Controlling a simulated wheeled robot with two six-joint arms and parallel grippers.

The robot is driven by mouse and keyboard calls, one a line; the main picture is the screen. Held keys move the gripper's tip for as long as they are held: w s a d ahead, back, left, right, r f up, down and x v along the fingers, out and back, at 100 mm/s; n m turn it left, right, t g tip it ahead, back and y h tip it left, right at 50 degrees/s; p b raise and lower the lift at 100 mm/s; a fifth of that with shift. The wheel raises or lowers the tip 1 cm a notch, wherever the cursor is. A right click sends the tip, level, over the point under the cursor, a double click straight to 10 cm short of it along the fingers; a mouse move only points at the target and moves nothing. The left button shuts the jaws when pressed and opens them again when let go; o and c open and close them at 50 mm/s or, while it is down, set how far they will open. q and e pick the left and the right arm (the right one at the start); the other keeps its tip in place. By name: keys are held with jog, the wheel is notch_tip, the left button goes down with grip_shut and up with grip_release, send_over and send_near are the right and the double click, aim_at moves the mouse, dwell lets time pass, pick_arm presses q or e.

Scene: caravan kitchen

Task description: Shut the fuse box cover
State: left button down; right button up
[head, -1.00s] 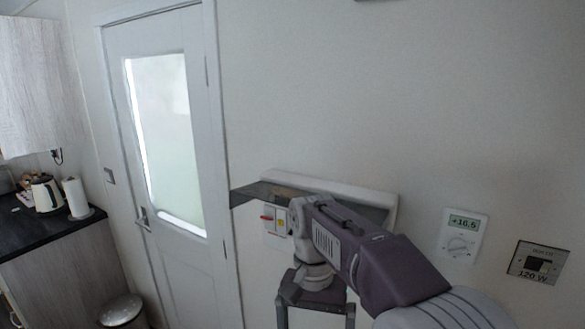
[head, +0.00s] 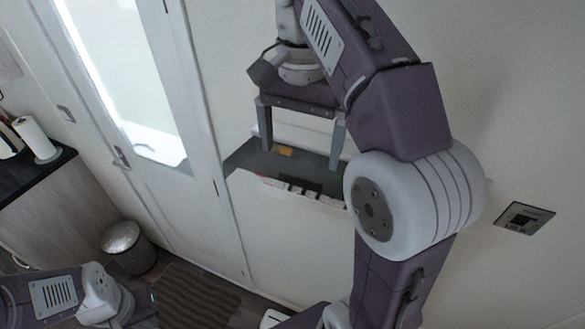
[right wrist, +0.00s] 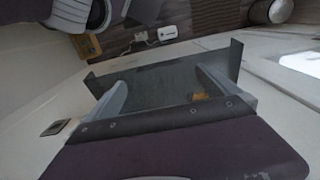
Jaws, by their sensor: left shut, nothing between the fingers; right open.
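The fuse box is on the wall. Its dark grey, see-through cover (head: 247,156) stands out from the wall, raised, with the box's row of switches (head: 300,190) partly showing below it. My right gripper (head: 300,160) is open and empty, pointing down, with its fingertips at or just above the cover's upper face; I cannot tell if they touch. In the right wrist view the cover (right wrist: 165,90) lies beyond the two spread fingers, with an orange label (right wrist: 201,97) on it. My left gripper (head: 143,304) is shut and empty at the lower left, far from the box.
A door (head: 130,90) is left of the fuse box. A metal bin (head: 127,245) and a striped mat (head: 185,295) are on the floor. A counter with a paper roll (head: 36,139) is at the far left. A wall plate (head: 523,217) is at the right.

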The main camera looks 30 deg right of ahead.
aim_at(300, 184)
jog(key=s+f, duration=0.3)
jog(key=s, duration=0.2)
jog(key=w+f, duration=0.2)
jog(key=w, duration=0.1)
jog(key=w+f, duration=0.1)
jog(key=shift+w+a+f+b, duration=0.1)
jog(key=shift+w+a+b, duration=0.2)
jog(key=shift+b, duration=0.1)
jog(key=shift+w+a+f, duration=0.1)
jog(key=shift+w, duration=0.25)
jog(key=shift+s+d, duration=0.2)
jog(key=shift+d, duration=0.25)
jog(key=shift+c, duration=0.7)
jog(key=shift+s+d, duration=0.2)
jog(key=shift+s, duration=0.05)
jog(key=c, duration=1)
jog(key=shift+w+a, duration=0.2)
jog(key=shift+w, duration=0.05)
jog(key=c, duration=0.9)
pick_arm(q)
jog(key=shift+s+d+f, duration=0.1)
jog(key=shift+s+f, duration=0.5)
jog(key=shift+s, duration=0.1)
pick_arm(e)
jog(key=shift+o, duration=0.2)
